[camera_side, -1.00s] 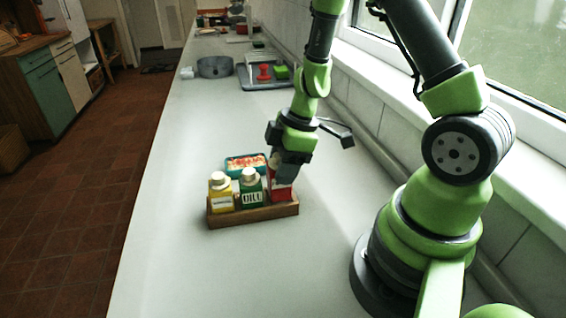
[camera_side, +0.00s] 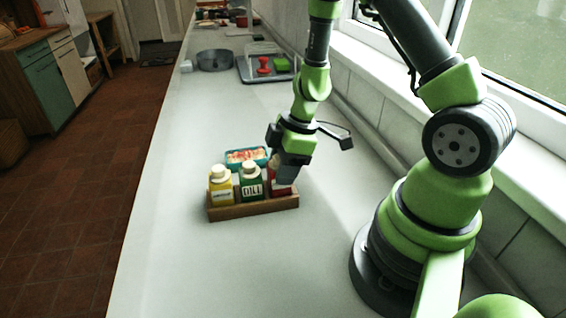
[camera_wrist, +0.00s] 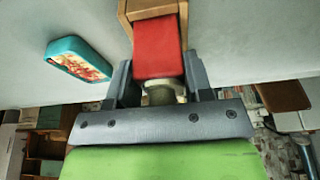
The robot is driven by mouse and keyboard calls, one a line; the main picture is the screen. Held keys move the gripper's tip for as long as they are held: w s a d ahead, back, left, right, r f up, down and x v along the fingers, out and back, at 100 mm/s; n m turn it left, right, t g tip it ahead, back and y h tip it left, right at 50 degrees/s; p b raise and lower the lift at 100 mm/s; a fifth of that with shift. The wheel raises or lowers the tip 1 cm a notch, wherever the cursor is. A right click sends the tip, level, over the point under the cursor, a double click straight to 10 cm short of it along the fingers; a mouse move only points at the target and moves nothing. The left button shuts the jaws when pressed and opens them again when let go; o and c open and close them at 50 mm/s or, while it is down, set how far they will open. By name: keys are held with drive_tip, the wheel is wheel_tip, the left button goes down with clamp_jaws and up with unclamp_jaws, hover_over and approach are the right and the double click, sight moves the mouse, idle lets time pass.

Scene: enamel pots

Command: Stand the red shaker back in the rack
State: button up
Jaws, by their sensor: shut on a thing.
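The red shaker (camera_side: 281,188) stands at the right end of the wooden rack (camera_side: 254,209), its lower part behind the rack's front wall. My gripper (camera_side: 287,174) comes down from above and is shut on it, hiding much of its upper part. In the wrist view, the red shaker (camera_wrist: 157,48) lies between my gripper's fingers (camera_wrist: 160,83), with its pale cap toward the palm. Its far end meets the wooden rack (camera_wrist: 126,20). Whether it touches the rack floor is hidden.
A yellow shaker (camera_side: 221,188) and a green shaker (camera_side: 251,185) labelled DILL fill the rack's left and middle. A teal tin (camera_side: 233,159) lies just behind. A grey pan (camera_side: 214,60) and a tray (camera_side: 262,77) are farther back. The counter's front is clear.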

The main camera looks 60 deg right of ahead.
drive_tip(key=shift+f, duration=0.35)
drive_tip(key=o, duration=1)
drive_tip(key=shift+c, duration=0.2)
drive_tip(key=shift+v, duration=4.95)
drive_tip(key=s+a+r+m+t, duration=0.2)
drive_tip(key=s+a+r+m, duration=0.2)
drive_tip(key=r, duration=0.4)
drive_tip(key=s+a+r+m+t, duration=0.2)
drive_tip(key=s+a+r+m, duration=0.3)
drive_tip(key=m, duration=0.4)
wheel_tip(320, 180, up, 3)
drive_tip(key=shift+s+f+t, duration=0.15)
drive_tip(key=shift+s+t, duration=0.25)
drive_tip(key=shift+s, duration=0.15)
